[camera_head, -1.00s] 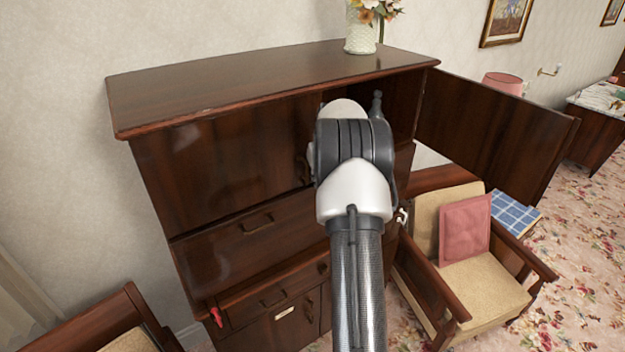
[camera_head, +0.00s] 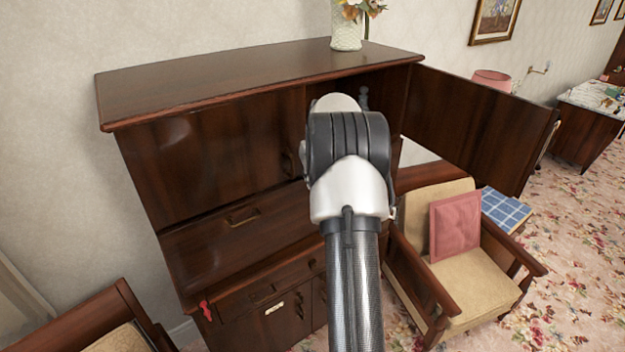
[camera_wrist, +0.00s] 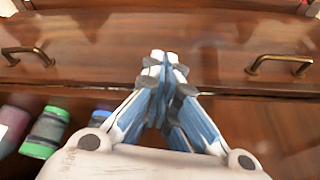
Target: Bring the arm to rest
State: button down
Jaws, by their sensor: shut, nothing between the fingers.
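My gripper (camera_wrist: 163,72) is shut and empty in the wrist view, its fingertips together in front of a dark wooden drawer front with brass handles (camera_wrist: 25,55). In the head view my arm rises in front of the dark wooden cabinet (camera_head: 240,75) and hides its middle; the gripper itself is hidden behind the arm there. The cabinet's upper right door (camera_head: 480,125) stands wide open. The upper left door (camera_head: 205,155) is shut.
Green-banded cylinders (camera_wrist: 45,132) lie at the lower left of the wrist view. A vase of flowers (camera_head: 346,30) stands on the cabinet. An armchair (camera_head: 470,290) with a pink cushion (camera_head: 455,226) stands right of the cabinet; another chair (camera_head: 110,315) is at lower left. Flowered carpet (camera_head: 580,240) is open at right.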

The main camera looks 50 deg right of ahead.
jog(key=s+d+v, duration=0.1)
jog(key=d+v, duration=0.1)
jog(key=v, duration=0.8)
jog(key=s+a+f+n+b, duration=0.15)
jog(key=a+b, duration=0.55)
jog(key=a, duration=0.8)
jog(key=s+a+f+n+b, duration=0.1)
jog(key=a+f+b, duration=0.2)
jog(key=a+b, duration=0.85)
jog(key=s+a+f+n+y+b, duration=0.2)
jog(key=s+a+f+b, duration=0.4)
jog(key=s+a+f, duration=1.2)
jog(key=s+a+n, duration=0.1)
jog(key=a, duration=0.2)
jog(key=shift+a+f+t, duration=0.3)
jog(key=shift+t, duration=0.1)
jog(key=shift+s+d, duration=0.15)
